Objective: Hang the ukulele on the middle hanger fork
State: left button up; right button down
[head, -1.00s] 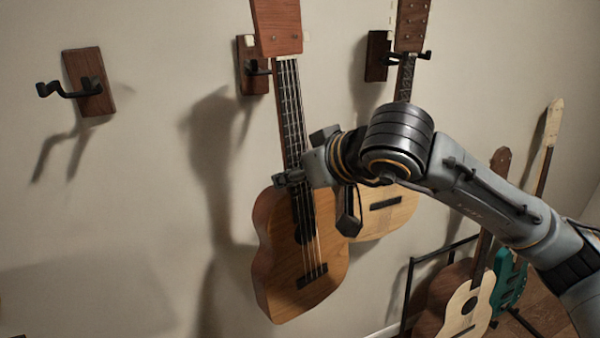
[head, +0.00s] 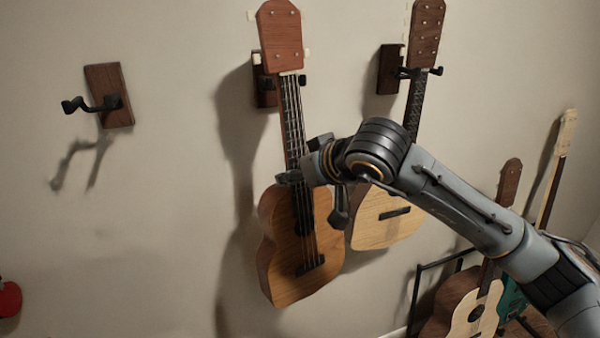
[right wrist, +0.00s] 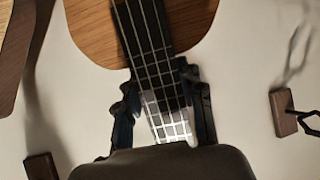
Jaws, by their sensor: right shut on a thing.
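The brown ukulele (head: 298,245) hangs nearly upright in front of the wall, strings facing me. My right gripper (head: 290,178) is shut on its neck just above the body. In the right wrist view the neck (right wrist: 160,85) lies between the two fingers (right wrist: 165,110). The middle hanger (head: 265,88) is right behind the neck, just below the headstock (head: 279,38), which partly hides it. Dark fork tips show on both sides of the neck; whether they bear the headstock I cannot tell. My left gripper is not in view.
The left hanger (head: 108,95) is empty. A pale-topped instrument (head: 385,220) hangs on the right hanger (head: 390,70), close beside the ukulele and partly behind my arm. A floor rack at lower right holds several guitars (head: 470,310). A red object (head: 9,299) shows at the left edge.

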jog(key=shift+w+a, duration=0.1)
jog(key=shift+w, duration=0.15)
jog(key=shift+b+x, duration=0.75)
jog(key=shift+b, duration=0.4)
